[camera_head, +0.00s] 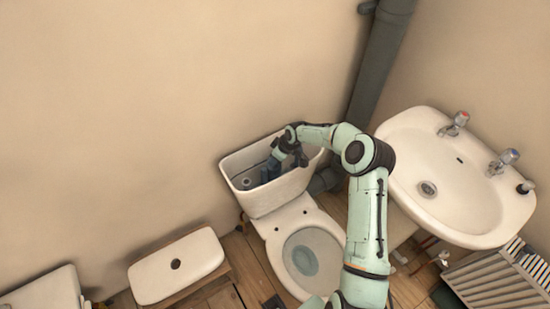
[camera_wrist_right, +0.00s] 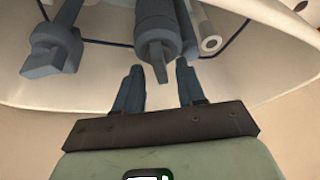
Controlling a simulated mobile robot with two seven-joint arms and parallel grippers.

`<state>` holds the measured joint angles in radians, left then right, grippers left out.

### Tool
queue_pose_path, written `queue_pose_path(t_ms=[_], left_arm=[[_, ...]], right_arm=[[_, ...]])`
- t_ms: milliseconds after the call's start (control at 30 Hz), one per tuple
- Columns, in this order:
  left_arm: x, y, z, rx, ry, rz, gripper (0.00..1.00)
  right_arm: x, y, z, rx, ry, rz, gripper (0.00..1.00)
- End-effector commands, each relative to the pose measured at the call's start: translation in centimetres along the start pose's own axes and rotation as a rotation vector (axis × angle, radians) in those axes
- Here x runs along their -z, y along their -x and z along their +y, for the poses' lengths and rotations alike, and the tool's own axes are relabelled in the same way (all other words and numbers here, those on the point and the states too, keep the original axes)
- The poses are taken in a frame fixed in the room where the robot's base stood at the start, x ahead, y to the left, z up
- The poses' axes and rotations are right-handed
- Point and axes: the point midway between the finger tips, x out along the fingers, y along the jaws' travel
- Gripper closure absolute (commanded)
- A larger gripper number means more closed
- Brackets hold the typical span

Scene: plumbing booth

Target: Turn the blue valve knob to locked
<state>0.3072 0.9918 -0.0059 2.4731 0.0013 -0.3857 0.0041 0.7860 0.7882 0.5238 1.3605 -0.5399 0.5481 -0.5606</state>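The open toilet cistern (camera_head: 283,197) stands against the wall in the head view, and my right arm reaches over it. My right gripper (camera_head: 275,165) is inside the cistern opening. In the right wrist view the gripper (camera_wrist_right: 158,78) is open, and its two fingertips are apart. A blue-grey knob (camera_wrist_right: 155,28) with a flat fin lies just ahead, the fin's tip between the fingertips with gaps on both sides. A second blue-grey fitting with a blocky end (camera_wrist_right: 52,52) is to its left. Whether either is the task's blue valve knob is unclear. My left gripper is out of view.
The cistern lid (camera_head: 180,266) lies on a wooden stool at the left. The toilet bowl (camera_head: 310,258) is in front of the cistern. A sink (camera_head: 455,185) and a grey drainpipe (camera_head: 378,65) are to the right. The cistern's pale wall (camera_wrist_right: 285,80) is close to the gripper.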

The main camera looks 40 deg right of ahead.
Motion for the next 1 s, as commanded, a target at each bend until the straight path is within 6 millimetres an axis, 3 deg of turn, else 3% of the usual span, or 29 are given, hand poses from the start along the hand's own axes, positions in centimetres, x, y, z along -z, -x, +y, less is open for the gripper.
queue_pose_path(t_ms=[133, 433, 533, 567, 767, 1000], left_arm=[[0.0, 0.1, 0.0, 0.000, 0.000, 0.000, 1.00], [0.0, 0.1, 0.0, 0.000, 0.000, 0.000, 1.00], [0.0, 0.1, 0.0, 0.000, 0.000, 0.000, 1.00], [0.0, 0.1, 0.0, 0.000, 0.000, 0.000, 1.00], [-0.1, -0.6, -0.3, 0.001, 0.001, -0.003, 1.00], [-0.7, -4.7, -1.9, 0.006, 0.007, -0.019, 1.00]], right_arm=[[0.0, -1.0, -0.1, 0.001, 0.000, 0.000, 0.61], [0.0, -1.2, 0.0, -0.001, 0.001, 0.000, 0.61], [0.0, -1.2, 0.0, 0.000, 0.000, 0.000, 0.93], [0.0, -1.2, 0.0, 0.000, 0.000, 0.000, 0.99], [-0.1, -1.3, -0.1, -0.012, -0.022, -0.001, 0.99], [-0.1, -1.6, -0.4, -0.101, -0.226, 0.000, 0.99]])
